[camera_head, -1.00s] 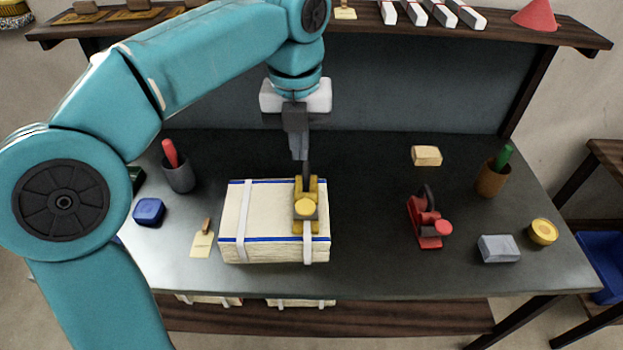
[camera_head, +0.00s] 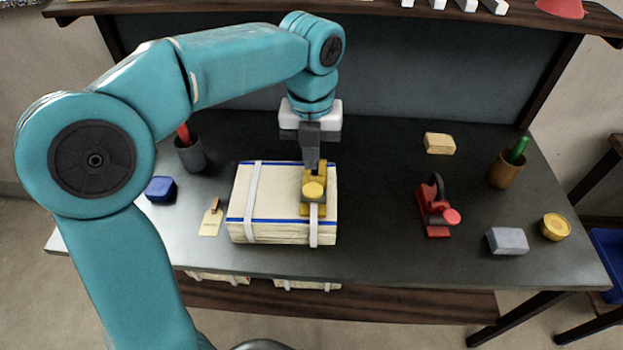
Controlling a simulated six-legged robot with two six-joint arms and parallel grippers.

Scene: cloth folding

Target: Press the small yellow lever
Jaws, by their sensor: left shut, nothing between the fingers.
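The small yellow tool (camera_head: 314,190) with a round yellow knob sits on top of the right part of a cream bundle (camera_head: 275,205), over a white strap. A dark lever part on it is mostly hidden by my gripper. My left gripper (camera_head: 312,171) is shut and empty, pointing down at the back of the yellow tool. Its fingertips overlap the tool in the picture; I cannot tell whether they press on it. My right gripper is out of view.
A red tool (camera_head: 436,212) of similar shape stands to the right on the dark table (camera_head: 380,255). A blue box (camera_head: 160,189) and tag (camera_head: 211,220) lie left.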

